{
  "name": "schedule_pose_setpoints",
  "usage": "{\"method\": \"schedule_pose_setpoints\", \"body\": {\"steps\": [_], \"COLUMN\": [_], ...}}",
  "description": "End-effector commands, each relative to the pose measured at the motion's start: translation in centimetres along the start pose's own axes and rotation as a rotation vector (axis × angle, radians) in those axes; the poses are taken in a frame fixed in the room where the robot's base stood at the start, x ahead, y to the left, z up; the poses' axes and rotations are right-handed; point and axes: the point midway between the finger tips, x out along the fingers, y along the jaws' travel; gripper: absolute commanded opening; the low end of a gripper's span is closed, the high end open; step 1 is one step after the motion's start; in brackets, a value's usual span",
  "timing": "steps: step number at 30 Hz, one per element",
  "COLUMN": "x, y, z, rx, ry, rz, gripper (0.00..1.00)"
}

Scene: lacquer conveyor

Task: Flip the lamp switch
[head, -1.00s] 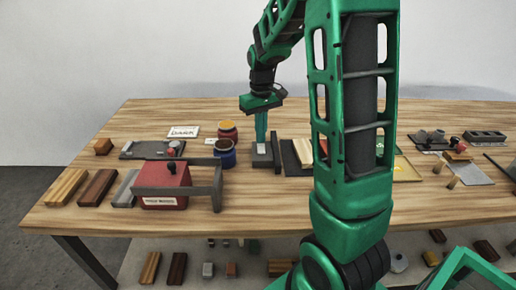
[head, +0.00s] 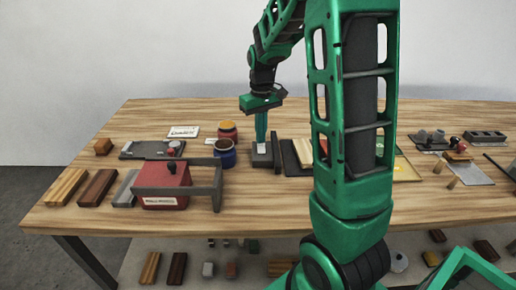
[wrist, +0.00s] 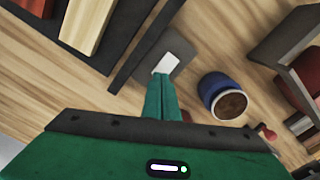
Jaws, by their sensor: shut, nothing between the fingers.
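My gripper (head: 261,139) is shut, with its green fingers together and pointing down in the middle of the table. Its fingertips are at a small dark grey block with a white plate on it (head: 261,150), which looks like the lamp switch. In the wrist view the closed fingers (wrist: 160,85) reach to the edge of the white plate (wrist: 169,63) on the grey base. I cannot tell whether they touch it or which way the switch is set. No lamp can be made out for certain.
A red box (head: 162,180) with a grey frame is nearer the front left. Wooden strips on a dark plate (head: 290,155) lie right of the switch.

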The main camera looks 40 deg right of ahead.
Motion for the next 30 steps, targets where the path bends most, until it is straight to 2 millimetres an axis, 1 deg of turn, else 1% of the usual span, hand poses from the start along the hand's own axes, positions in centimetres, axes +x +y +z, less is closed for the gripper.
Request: {"method": "schedule_pose_setpoints", "body": {"steps": [30], "x": [1.1], "y": [0.0], "z": [0.0], "rx": [0.0], "ry": [0.0], "rz": [0.0], "gripper": [0.0]}}
